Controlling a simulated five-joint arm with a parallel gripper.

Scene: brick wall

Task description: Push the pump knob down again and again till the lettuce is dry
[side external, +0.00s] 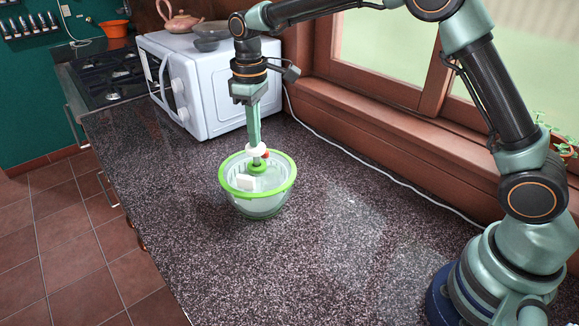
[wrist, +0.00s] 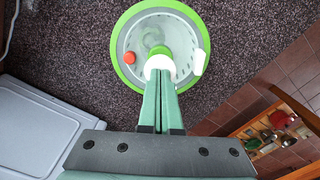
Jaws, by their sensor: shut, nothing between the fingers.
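The salad spinner (side external: 258,190) stands upright on the dark speckled counter, with a bright green rim and a clear lid and bowl. It also shows from above in the wrist view (wrist: 122,68). The lettuce is not clearly visible through the lid.
A white microwave (side external: 215,90) stands behind the spinner, with a teapot (side external: 180,22) and a bowl on top. A white cable (side external: 375,178) runs along the window sill. The counter (side external: 330,235) right of and in front of the spinner is clear.

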